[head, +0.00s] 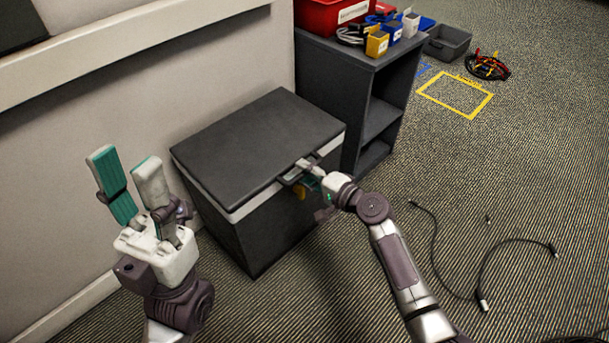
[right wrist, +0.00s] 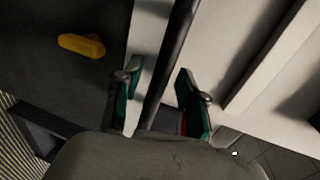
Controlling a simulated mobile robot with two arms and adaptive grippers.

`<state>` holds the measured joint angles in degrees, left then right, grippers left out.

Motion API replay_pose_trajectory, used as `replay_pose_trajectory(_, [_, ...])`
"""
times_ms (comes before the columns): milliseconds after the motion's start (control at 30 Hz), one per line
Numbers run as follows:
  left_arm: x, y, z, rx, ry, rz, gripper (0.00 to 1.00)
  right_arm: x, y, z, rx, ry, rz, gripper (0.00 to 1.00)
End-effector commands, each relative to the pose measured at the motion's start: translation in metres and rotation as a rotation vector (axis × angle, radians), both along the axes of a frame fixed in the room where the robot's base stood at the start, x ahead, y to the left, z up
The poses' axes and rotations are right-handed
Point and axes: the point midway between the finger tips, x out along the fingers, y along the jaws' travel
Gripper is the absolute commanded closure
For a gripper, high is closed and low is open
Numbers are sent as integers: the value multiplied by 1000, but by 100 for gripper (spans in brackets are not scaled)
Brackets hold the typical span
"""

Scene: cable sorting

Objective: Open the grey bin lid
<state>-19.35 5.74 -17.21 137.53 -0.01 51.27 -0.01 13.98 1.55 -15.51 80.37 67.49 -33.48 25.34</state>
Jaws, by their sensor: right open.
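The grey bin (head: 262,232) stands against the wall, and its dark flat lid (head: 258,140) lies closed on a pale rim. My right gripper (head: 306,174) is at the front edge of the lid, near its right corner. In the right wrist view the fingers of my right gripper (right wrist: 158,88) are apart, with a dark bar (right wrist: 177,55) running between them. I cannot tell whether they touch it. My left gripper (head: 124,162) is open and empty, raised to the left of the bin. The right fingertips are partly hidden in the head view.
A dark shelf unit (head: 340,85) stands right of the bin, with a red bin (head: 325,14) and small coloured boxes on top. Black cables (head: 478,278) lie on the carpet at right. A yellow floor outline (head: 483,105) and a grey tray (head: 447,45) are further back.

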Motion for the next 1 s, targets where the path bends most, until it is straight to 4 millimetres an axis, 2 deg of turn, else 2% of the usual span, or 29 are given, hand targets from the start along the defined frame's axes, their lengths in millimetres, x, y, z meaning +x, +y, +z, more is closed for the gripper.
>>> replay_pose_trajectory(367, [1, 0, -1, 2, -2, 0, 60, 6, 6, -1, -1, -1, 0, 59])
replay_pose_trajectory(400, [1, 0, -1, 2, -2, 0, 60, 6, 6, -1, -1, -1, 0, 60])
replay_pose_trajectory(633, [1, 0, -1, 2, -2, 0, 60, 5, 6, -1, -1, 0, 0, 99])
replay_pose_trajectory(1000, [1, 0, 0, 0, -3, 0, 60, 5, 6, -2, -1, 0, 0, 100])
